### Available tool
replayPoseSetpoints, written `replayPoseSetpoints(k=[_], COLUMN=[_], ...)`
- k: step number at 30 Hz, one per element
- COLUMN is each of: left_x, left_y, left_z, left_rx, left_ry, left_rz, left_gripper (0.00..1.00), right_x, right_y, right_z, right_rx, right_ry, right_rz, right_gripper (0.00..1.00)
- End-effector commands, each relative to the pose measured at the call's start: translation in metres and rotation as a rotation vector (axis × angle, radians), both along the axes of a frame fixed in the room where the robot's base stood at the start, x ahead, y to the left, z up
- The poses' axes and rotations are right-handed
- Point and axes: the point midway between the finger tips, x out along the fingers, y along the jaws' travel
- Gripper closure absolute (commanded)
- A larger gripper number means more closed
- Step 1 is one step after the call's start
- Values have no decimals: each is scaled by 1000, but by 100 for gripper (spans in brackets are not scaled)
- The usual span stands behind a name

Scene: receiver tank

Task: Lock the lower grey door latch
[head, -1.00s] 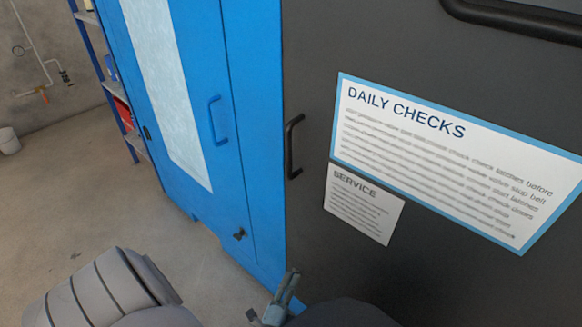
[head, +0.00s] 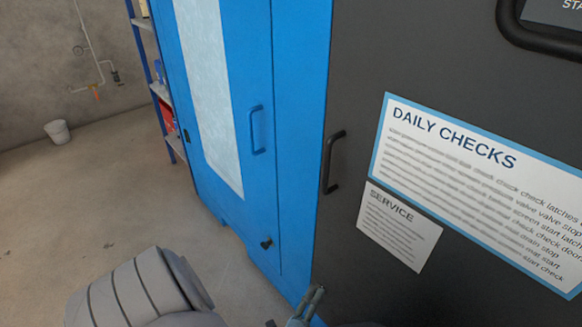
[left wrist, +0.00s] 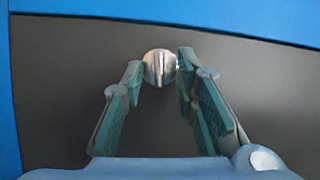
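A round silver latch knob (left wrist: 159,67) with a ridge standing upright across its face sits on a dark grey panel (left wrist: 75,85), seen in the left wrist view. My left gripper (left wrist: 160,72) is open there, its two green-padded fingers on either side of the knob. The right fingertip is close to the knob's edge; I cannot tell whether it touches. In the head view my left gripper (head: 308,302) is low, in front of the grey door (head: 350,75) near its left edge. The latch does not show in that view. My right gripper is out of view.
The grey door has a black handle (head: 333,163), a Daily Checks sign (head: 480,190) and a Service sign (head: 398,226). A blue cabinet (head: 300,120) with a blue handle (head: 257,130) and a small black knob (head: 266,243) stands to the left. Open floor (head: 80,215) lies farther left.

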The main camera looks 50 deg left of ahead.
Motion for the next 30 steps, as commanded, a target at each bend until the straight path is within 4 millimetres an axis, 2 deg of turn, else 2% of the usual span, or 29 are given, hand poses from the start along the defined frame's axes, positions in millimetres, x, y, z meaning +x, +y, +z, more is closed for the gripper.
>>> replayPoseSetpoints(k=[11, 14, 16, 19, 24, 30], left_x=[-1, -2, -1, -1, -1, -1], left_y=[0, 1, 3, 5, 8, 11], left_z=[2, 10, 15, 13, 5, 3], left_rx=[-59, -246, -468, -735, -1102, -1403], left_ry=[-2, -5, -9, -14, -20, -24], left_rz=[1, -1, -1, -3, -5, -4], left_gripper=[72, 72, 72, 72, 72, 72], right_x=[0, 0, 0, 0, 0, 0], right_y=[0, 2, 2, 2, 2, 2], right_z=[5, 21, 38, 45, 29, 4], right_rx=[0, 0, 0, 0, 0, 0], right_ry=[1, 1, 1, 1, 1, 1], right_rz=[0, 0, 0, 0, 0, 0], right_gripper=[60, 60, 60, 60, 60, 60])
